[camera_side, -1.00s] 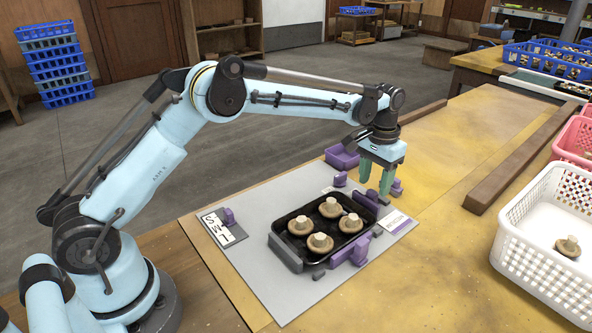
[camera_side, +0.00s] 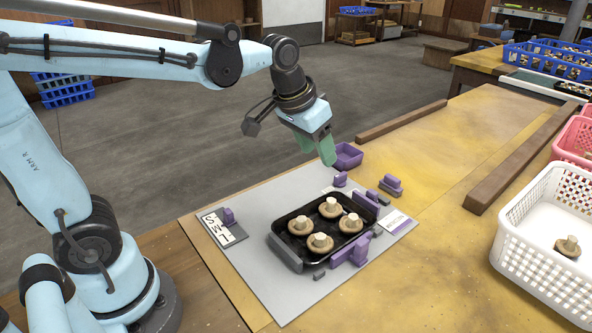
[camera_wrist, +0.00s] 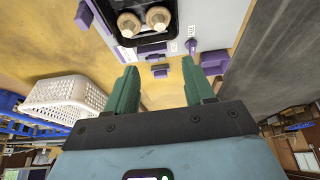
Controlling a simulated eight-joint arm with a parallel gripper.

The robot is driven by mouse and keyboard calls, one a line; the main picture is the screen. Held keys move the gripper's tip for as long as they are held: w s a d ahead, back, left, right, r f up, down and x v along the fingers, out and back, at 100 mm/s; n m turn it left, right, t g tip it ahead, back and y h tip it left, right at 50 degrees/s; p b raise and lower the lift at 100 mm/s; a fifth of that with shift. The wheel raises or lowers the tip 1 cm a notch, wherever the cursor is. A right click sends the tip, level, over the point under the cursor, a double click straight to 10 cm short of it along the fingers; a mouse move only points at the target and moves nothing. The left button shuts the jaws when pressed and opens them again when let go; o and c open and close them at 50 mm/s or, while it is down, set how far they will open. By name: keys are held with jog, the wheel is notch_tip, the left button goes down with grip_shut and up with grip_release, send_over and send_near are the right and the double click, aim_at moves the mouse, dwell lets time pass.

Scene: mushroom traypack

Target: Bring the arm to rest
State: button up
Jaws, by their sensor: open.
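My gripper (camera_side: 322,150) has green fingers and is raised above the far side of the grey board, beyond the tray. In the wrist view my gripper (camera_wrist: 160,85) shows its two fingers spread apart with nothing between them. The black tray (camera_side: 275,236) lies on the grey board and holds several mushrooms (camera_side: 320,242), stems up. The tray's far end (camera_wrist: 137,43) also shows in the wrist view, with two mushrooms visible. The gripper touches neither tray nor mushrooms.
Purple blocks (camera_side: 391,184) and a purple bin (camera_side: 347,156) stand around the board (camera_side: 260,285). A white basket (camera_side: 510,225) with a mushroom is at right. Wooden rails (camera_side: 400,122) edge the table. The yellow table between board and basket is clear.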

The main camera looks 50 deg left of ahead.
jog(key=s+a+f+t, duration=0.1)
jog(key=s+f+t, duration=0.1)
jog(key=s, duration=0.7)
jog(key=shift+s+f+t, duration=0.25)
jog(key=shift+f+t, duration=0.05)
jog(key=shift+f, duration=0.55)
